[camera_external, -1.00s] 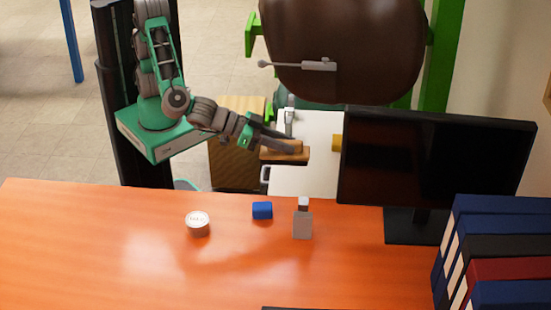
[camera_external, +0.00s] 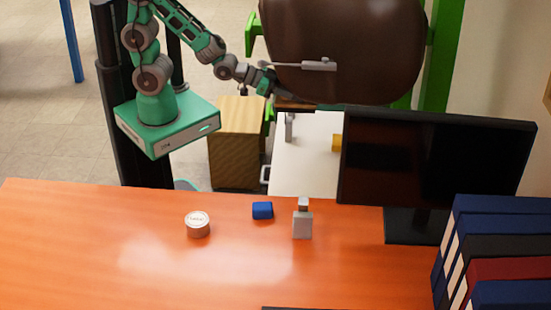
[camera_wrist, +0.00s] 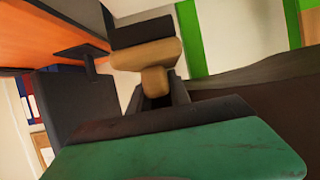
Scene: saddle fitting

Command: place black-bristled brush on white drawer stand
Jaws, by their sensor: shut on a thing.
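My gripper (camera_external: 280,92) is shut on the brush (camera_external: 295,106), in front of the lower part of the brown saddle in the external view. In the wrist view, the brush's tan wooden body (camera_wrist: 146,55) and black bristles (camera_wrist: 143,30) stick out beyond my dark fingers (camera_wrist: 157,94), which hold its narrow end. The white drawer stand (camera_external: 303,165) is behind the orange desk. The brush appears at the stand's far end in the external view; its height above the top is unclear.
The large saddle (camera_external: 345,40) is behind. A wooden cabinet (camera_external: 238,145) stands left. The stand's near middle top is clear.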

